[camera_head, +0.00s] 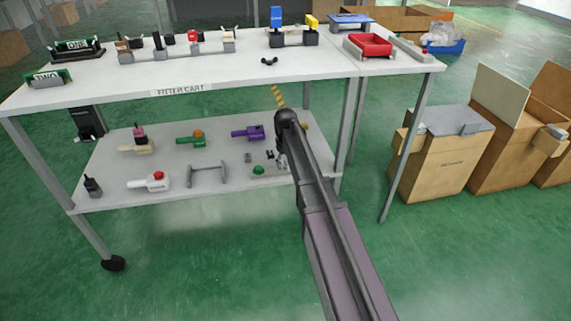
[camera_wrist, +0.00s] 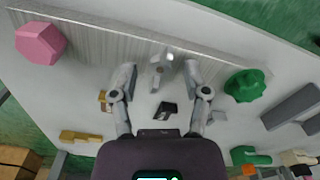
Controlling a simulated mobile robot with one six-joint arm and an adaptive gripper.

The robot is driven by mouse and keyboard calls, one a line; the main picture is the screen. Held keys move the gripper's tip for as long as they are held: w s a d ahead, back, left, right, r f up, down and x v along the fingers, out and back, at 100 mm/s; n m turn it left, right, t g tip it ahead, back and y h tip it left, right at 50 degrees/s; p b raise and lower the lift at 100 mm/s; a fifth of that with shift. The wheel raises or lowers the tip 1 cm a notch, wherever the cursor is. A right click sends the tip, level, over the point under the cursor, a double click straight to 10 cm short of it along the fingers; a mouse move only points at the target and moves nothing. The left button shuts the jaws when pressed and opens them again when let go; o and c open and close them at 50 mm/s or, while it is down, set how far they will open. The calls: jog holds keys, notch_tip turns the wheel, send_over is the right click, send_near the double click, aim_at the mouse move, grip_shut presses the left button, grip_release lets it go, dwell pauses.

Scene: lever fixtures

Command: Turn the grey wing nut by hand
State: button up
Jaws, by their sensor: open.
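A grey wing nut (camera_wrist: 161,68) stands on the lower shelf, near the shelf's rim in the wrist view. My gripper (camera_wrist: 159,78) is open, with one finger on each side of the wing nut. Gaps show between the fingers and the nut, and nothing is held. In the head view my gripper (camera_head: 282,160) is small and partly hidden by my own arm, over the right part of the lower shelf. I cannot make out the wing nut clearly there.
A green knob (camera_wrist: 246,85) is right of my fingers, and a pink hexagonal knob (camera_wrist: 40,44) is far left. A small black piece (camera_wrist: 166,111) lies between the fingers, nearer the palm. A grey bar handle (camera_head: 207,172) stands further left. The upper shelf (camera_head: 215,72) overhangs behind.

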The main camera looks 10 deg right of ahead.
grip_shut()
jog(key=shift+m, duration=1.8)
grip_release()
